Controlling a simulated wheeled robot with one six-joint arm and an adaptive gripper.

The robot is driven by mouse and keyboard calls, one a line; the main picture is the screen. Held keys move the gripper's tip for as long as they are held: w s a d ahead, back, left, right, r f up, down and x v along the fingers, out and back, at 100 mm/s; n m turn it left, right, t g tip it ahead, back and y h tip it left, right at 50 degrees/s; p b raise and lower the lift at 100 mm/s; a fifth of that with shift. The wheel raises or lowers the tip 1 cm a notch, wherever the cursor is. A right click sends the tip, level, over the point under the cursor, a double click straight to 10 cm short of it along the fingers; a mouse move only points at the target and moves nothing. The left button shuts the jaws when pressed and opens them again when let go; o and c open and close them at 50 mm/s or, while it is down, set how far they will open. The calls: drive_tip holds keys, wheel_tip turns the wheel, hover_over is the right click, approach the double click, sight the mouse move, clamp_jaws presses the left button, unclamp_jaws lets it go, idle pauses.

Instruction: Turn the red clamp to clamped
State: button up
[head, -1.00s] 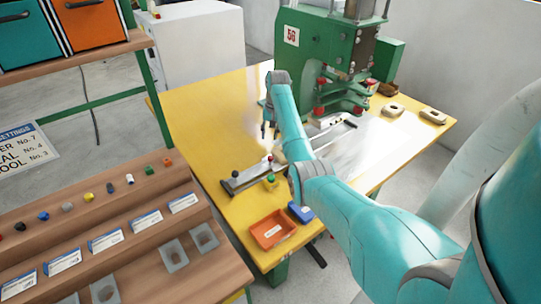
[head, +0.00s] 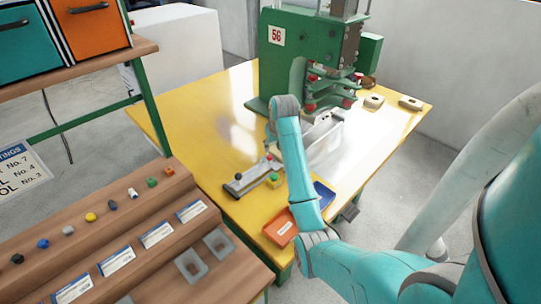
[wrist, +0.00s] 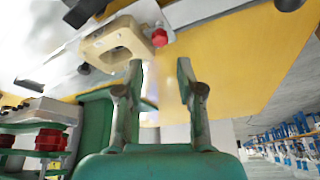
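A red knob (head: 268,158), apparently the red clamp, sits at the right end of a long grey fixture (head: 245,180) on the yellow table. In the wrist view the red knob (wrist: 159,37) is beside a beige block (wrist: 118,42), just past my fingertips. My gripper (wrist: 160,72) is open, with nothing between its fingers, and does not touch the knob. In the head view my gripper (head: 269,138) is just above and behind the knob, partly hidden by my wrist. I cannot tell the clamp's position.
A green press (head: 300,60) with red knobs stands behind the fixture. A green button box (head: 274,181), an orange tray (head: 281,228) and a blue tray (head: 325,194) are near the front. The table's left part (head: 190,130) is clear.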

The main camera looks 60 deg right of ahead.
sight(270, 157)
drive_tip(key=x, duration=0.7)
drive_tip(key=shift+w+d+f, duration=0.1)
drive_tip(key=shift+f, duration=0.25)
clamp_jaws()
